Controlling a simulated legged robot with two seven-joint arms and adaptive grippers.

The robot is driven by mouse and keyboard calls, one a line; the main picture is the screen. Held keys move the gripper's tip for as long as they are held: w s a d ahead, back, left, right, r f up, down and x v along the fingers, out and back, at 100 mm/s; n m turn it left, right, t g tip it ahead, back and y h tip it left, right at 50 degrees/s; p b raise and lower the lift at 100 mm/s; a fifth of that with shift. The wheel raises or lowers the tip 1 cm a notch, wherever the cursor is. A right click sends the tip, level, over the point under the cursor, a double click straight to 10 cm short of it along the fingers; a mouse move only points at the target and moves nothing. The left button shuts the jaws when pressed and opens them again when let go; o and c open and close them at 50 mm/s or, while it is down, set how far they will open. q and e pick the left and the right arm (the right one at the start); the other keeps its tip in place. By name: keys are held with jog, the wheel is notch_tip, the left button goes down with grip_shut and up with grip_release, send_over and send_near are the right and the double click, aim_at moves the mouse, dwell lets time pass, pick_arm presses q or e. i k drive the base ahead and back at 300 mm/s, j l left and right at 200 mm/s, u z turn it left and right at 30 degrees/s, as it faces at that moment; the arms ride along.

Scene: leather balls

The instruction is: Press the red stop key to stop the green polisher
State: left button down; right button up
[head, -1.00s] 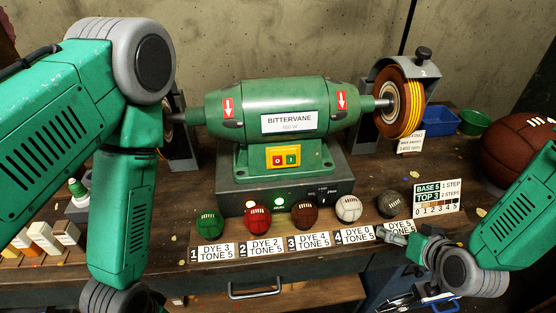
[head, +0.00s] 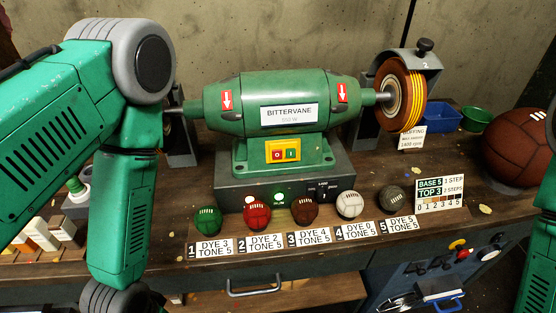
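The green polisher (head: 285,105), labelled BITTERVANE, stands at the back of the bench on a dark base. The red stop key (head: 278,155), marked 0, is on a yellow plate on its front, left of the green key (head: 292,154), marked I. Nothing covers the keys. A green lamp (head: 279,197) glows on the base. A brown and yellow buffing wheel (head: 400,92) is on the polisher's right shaft; my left arm partly hides the left end. My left arm drops down the left side, its gripper below the picture. Only part of my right arm shows at the right edge, its gripper out of view.
Several small leather balls (head: 257,214) line the bench front above numbered dye cards. A large brown ball (head: 520,150), a blue tray (head: 443,118) and a green bowl (head: 476,119) are at the right. Coloured knobs (head: 463,253) are on the bench's front right.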

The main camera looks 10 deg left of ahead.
aim_at(276, 154)
jog(key=k+j+z, duration=0.25)
jog(key=k, duration=0.2)
jog(key=k+j+z, duration=0.2)
jog(key=k, duration=0.25)
jog(key=l, duration=0.1)
